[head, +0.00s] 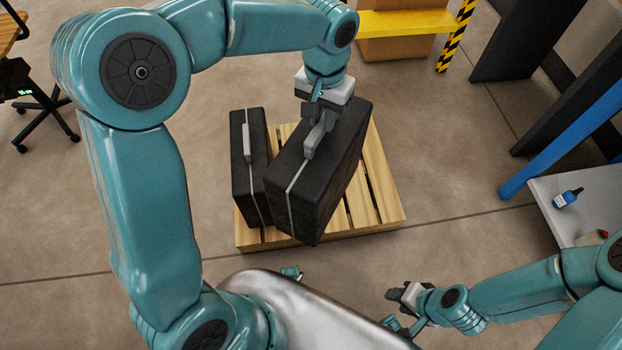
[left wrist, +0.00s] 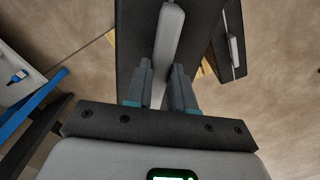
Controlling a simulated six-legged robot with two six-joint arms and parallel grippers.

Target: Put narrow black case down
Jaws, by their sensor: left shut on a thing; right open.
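My left gripper (head: 318,125) is shut on the grey handle of the narrow black case (head: 335,175), which has a pale seam along its edge. The case is over the right part of the wooden pallet (head: 385,190), turned at an angle to the other case. I cannot tell whether its underside touches the slats. In the left wrist view the handle (left wrist: 168,50) is between the two fingers. A second black case (head: 246,190) stands upright on the pallet's left side, its handle up. My right gripper (head: 400,295) is open and empty at the lower right, away from the pallet.
Bare slats show at the pallet's right side. A yellow barrier (head: 405,22) and a cardboard box (head: 390,48) are behind the pallet. The floor around the pallet is clear.

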